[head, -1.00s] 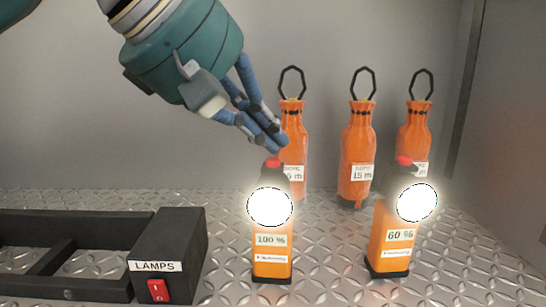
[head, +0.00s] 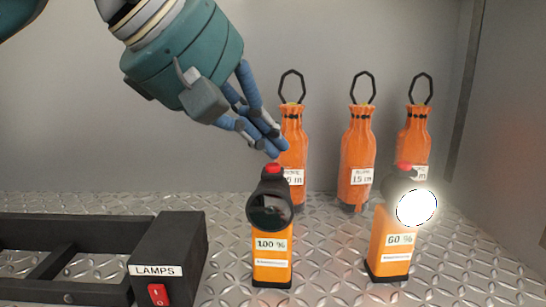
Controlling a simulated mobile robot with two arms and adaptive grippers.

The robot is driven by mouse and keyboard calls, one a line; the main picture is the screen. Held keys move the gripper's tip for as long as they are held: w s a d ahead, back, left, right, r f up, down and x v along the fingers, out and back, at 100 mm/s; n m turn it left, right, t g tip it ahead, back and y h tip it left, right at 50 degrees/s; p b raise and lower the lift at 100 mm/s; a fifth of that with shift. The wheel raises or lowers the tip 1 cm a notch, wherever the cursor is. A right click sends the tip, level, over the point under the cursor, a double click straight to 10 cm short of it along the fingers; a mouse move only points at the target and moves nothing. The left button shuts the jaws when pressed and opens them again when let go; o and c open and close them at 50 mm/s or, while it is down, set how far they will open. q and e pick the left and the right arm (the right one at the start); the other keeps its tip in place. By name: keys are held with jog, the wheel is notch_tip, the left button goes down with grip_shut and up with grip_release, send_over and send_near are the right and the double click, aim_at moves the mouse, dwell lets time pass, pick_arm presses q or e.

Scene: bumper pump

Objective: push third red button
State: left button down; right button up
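Two orange lamps stand on the metal floor. The left lamp (head: 271,262), labelled 100 %, has a dark lens and a red button (head: 272,168) on top. The right lamp (head: 389,245), labelled 60 %, is lit and has a red button (head: 404,167) on top. A red rocker switch (head: 158,294) sits on the black LAMPS box (head: 170,245). My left gripper (head: 276,149) reaches down from the upper left, its blue fingers together and empty. Its tips are just above the left lamp's button; I cannot tell whether they touch it. My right gripper is not in view.
Several orange bottle-shaped bags with black loops stand behind the lamps: a left one (head: 293,130), a middle one (head: 357,145) and a right one (head: 412,135). An empty black rack (head: 60,230) lies at the left. Grey walls close the back and right.

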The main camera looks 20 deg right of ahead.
aim_at(269, 166)
pick_arm(q)
notch_tip(269, 166, up, 6)
jog(key=p, duration=0.5)
dwell(0.6)
